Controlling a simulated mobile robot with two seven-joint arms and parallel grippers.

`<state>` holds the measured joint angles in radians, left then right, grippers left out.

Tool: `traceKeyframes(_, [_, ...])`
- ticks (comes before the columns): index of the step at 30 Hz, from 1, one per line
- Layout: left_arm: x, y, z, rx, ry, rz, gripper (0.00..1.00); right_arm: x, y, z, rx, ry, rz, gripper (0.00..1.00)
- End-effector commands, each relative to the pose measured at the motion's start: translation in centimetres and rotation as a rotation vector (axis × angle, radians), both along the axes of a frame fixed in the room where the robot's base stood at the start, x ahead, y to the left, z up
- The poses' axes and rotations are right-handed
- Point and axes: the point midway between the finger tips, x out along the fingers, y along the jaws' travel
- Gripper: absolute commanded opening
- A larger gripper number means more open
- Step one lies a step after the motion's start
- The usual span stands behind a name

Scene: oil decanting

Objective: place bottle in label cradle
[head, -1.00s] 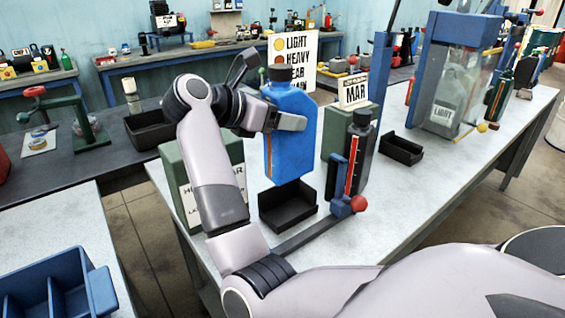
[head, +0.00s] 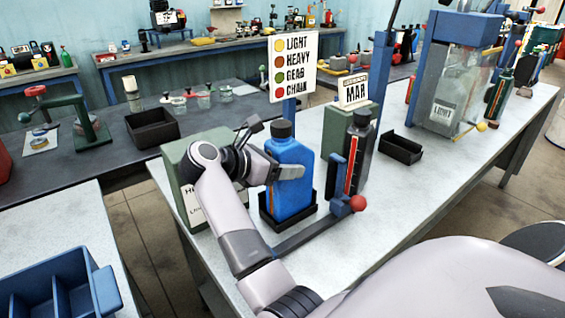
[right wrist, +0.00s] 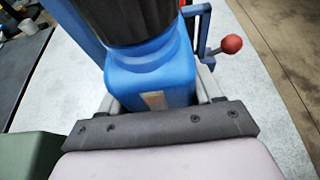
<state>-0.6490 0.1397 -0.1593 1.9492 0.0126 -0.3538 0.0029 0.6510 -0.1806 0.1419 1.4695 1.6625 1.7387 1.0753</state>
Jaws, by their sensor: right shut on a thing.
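The blue bottle (head: 290,170) with a dark cap stands upright in the head view, its base inside the low black cradle (head: 270,226). Whether the base rests on the cradle floor is hidden by the cradle walls. My right gripper (head: 290,172) is shut on the bottle's upper body from the left side. In the right wrist view, the bottle (right wrist: 150,82) fills the middle between the fingers, with its dark cap toward the camera. My left gripper is not in view.
A blue lever stand with a red knob (head: 357,203) and a dark bottle (head: 361,140) stand just right of the cradle. A green box (head: 175,160) is close on the left. An empty black tray (head: 401,148) sits farther right. The bench front is clear.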

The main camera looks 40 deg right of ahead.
Motion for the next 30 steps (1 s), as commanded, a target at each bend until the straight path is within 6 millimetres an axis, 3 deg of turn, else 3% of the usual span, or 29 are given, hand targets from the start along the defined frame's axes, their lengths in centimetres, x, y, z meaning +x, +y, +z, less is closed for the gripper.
traceKeyframes(8, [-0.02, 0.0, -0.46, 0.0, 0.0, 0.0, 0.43, 0.05, -0.05, 0.03, -0.006, -0.006, 0.0, 0.0])
traceKeyframes(9, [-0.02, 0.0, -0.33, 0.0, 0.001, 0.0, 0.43, 0.02, -0.02, -0.15, 0.0, 0.0, 0.0, 0.77])
traceKeyframes(10, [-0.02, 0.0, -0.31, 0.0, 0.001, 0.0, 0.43, 0.02, -0.01, -0.13, 0.0, 0.0, 0.0, 0.87])
traceKeyframes(30, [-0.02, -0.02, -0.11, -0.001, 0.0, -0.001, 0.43, 0.04, 0.08, 0.38, 0.001, 0.0, 0.0, 0.9])
